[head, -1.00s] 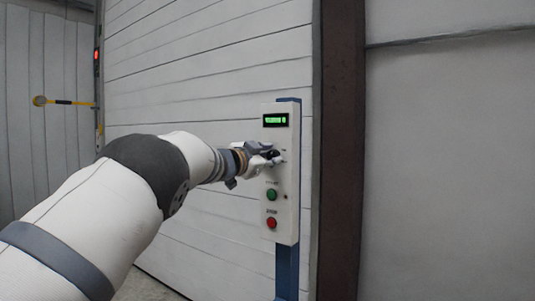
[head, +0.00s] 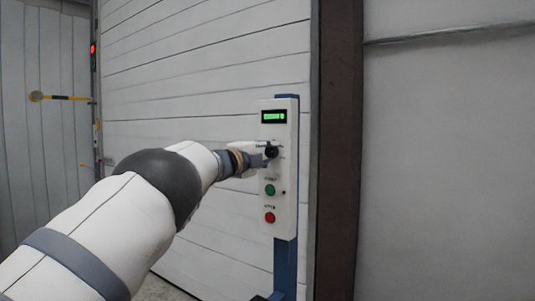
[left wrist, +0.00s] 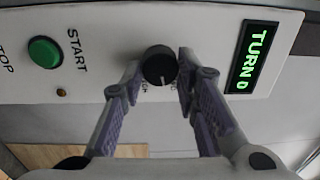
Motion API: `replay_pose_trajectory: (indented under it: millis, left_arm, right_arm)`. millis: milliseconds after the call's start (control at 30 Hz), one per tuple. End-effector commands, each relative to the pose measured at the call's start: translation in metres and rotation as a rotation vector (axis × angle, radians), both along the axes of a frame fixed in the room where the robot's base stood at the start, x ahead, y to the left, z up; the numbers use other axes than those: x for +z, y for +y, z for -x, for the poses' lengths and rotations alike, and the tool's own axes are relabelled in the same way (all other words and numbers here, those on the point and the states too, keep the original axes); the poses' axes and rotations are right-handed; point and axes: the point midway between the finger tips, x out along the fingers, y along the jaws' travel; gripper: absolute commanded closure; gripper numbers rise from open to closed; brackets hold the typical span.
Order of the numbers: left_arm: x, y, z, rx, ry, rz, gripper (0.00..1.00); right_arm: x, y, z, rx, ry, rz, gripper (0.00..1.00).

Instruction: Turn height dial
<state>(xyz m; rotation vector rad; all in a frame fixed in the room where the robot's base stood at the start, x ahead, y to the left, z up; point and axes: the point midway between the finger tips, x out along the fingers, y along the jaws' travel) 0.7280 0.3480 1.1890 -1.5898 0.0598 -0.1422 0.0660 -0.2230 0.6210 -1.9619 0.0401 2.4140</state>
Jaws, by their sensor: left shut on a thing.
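The height dial (head: 271,152) is a round black knob on a white control panel (head: 280,215). It also shows in the left wrist view (left wrist: 160,66), with a pale pointer mark on its face. My left gripper (head: 262,153) is at the panel. In the left wrist view its two purple-padded fingers (left wrist: 158,73) stand on either side of the dial and are shut on it. The lettering around the dial is partly hidden by the fingers. My right gripper is not in view.
A green display (left wrist: 257,56) beside the dial shows "TURN D". A green START button (head: 270,190) and a red STOP button (head: 269,217) sit below the dial. The panel stands on a blue post (head: 286,265) before a white slatted door (head: 215,75).

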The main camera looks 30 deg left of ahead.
Motion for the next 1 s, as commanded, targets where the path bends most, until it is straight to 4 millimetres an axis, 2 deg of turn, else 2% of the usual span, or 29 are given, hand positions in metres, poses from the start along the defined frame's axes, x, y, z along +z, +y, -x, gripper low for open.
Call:
replay_pose_trajectory:
  millis: [600, 1000]
  left_arm:
    - [-0.0013, 0.0019, -0.0003, 0.002, -0.075, -0.535, 1.0]
    - [-0.0001, 0.0024, 0.0, 0.003, -0.102, -0.714, 1.0]
  right_arm:
    - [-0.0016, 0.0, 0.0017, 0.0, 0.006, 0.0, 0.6]
    - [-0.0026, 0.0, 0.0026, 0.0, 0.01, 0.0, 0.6]
